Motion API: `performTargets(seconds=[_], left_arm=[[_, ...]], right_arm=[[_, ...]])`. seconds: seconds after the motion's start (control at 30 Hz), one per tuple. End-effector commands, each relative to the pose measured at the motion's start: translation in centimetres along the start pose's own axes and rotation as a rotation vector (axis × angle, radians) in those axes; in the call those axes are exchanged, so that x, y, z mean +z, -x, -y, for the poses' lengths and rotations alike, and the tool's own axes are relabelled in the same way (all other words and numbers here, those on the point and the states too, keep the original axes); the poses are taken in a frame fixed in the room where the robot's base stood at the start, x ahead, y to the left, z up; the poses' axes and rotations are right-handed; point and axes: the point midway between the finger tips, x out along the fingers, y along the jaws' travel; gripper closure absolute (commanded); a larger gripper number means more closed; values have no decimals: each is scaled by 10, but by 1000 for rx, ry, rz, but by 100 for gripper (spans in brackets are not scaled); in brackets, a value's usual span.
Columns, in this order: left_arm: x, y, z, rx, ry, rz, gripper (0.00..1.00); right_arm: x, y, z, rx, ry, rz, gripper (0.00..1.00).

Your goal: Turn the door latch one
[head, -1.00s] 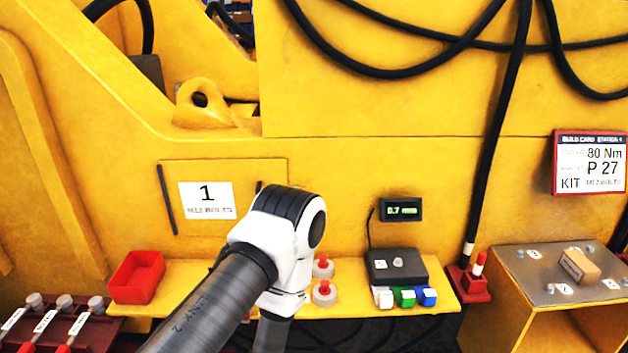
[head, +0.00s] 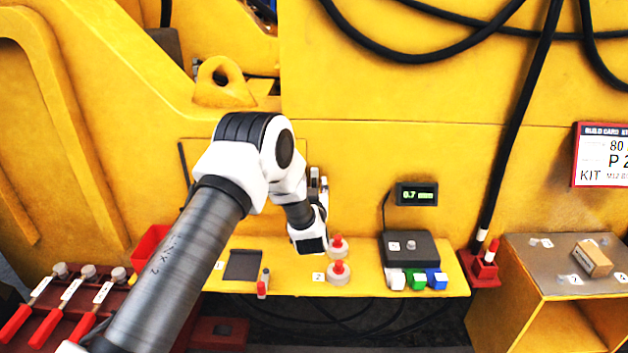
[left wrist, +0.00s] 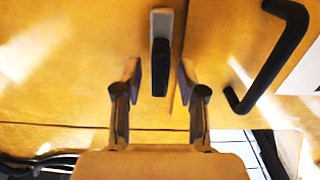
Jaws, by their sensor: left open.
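The door latch (left wrist: 160,65) is a grey plate with a dark lever, on the yellow panel in the left wrist view. My left gripper (left wrist: 158,88) is open, with one finger on each side of the lever's line; I cannot tell whether either touches it. A black bar handle (left wrist: 270,60) is to the right there. In the head view my left gripper (head: 319,184) is held close to the yellow front, and my arm hides the latch and most of the numbered door. The handle (head: 184,165) shows partly left of my arm. My right gripper is not in view.
A yellow ledge (head: 300,286) below carries two red-topped knobs (head: 339,272), a dark pad (head: 243,265) and a dark box (head: 425,243) with coloured blocks. Red-handled tools (head: 58,316) lie at lower left. A black cable (head: 515,130) hangs at right.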

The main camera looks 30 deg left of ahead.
Motion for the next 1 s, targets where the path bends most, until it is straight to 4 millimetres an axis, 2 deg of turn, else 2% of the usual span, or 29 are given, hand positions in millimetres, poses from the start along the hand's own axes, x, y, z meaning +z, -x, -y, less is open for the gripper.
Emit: performTargets(seconds=[0.27, 0.3, 0.4, 0.77, 1.0], left_arm=[[1, -6, 0, 1, -1, 2, 59], [1, -6, 0, 1, -1, 2, 66], [1, -6, 0, 1, -1, 3, 100], [2, -6, 0, 1, 14, 3, 100], [6, -6, 2, 0, 99, 2, 100]], right_arm=[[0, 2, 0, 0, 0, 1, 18], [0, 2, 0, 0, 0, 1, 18], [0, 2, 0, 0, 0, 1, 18], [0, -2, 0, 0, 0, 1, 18], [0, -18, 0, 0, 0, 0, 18]])
